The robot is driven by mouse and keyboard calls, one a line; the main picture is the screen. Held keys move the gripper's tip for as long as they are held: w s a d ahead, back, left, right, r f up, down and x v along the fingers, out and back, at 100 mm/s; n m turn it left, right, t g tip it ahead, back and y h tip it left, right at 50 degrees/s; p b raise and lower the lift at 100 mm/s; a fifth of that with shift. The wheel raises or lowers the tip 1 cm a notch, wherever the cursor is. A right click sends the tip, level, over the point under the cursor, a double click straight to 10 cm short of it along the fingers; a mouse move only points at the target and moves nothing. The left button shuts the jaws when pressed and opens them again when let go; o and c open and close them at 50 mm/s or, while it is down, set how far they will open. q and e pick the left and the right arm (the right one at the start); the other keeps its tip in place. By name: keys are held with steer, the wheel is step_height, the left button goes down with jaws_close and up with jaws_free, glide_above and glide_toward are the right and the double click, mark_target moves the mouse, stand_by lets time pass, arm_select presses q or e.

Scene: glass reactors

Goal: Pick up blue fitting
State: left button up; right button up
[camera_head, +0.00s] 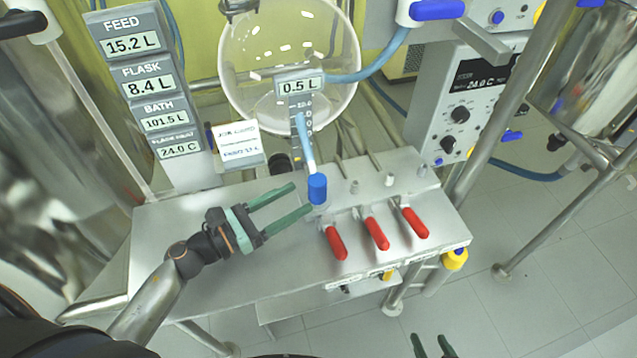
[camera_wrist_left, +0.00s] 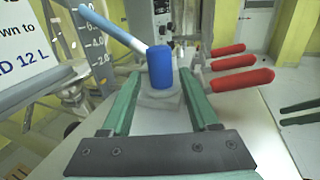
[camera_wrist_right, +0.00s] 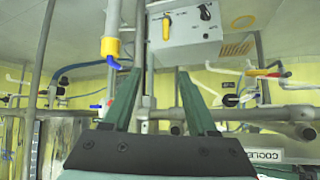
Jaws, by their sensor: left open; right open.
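The blue fitting (camera_head: 317,188) is a short blue cylinder on the end of a light blue hose (camera_head: 305,140), above the steel bench top. In the left wrist view the fitting (camera_wrist_left: 160,66) stands upright just beyond and between the fingertips. My left gripper (camera_head: 301,198) is open, with its green fingers pointing at the fitting from the left. No contact with the fitting is clear. My right gripper (camera_head: 432,345) is open and empty at the bottom edge of the head view, low and away from the bench. The right wrist view shows its green fingers (camera_wrist_right: 154,85) apart with nothing between them.
Several red-handled valves (camera_head: 376,233) line the bench (camera_head: 240,285) right of the fitting. A round glass flask (camera_head: 288,60) stands behind it. A display column (camera_head: 150,90) and a small sign (camera_head: 239,143) are at the back left. A control box (camera_head: 465,100) is at the right.

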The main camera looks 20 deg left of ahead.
mark_target(329, 193)
arm_select(q)
steer(key=p+x, duration=0.1)
steer(key=x, duration=0.8)
steer(key=shift+w+d+p, duration=0.15)
steer(key=shift+w+p, duration=0.1)
steer(key=shift+p, duration=0.05)
steer(key=shift+c, duration=0.3)
jaws_close()
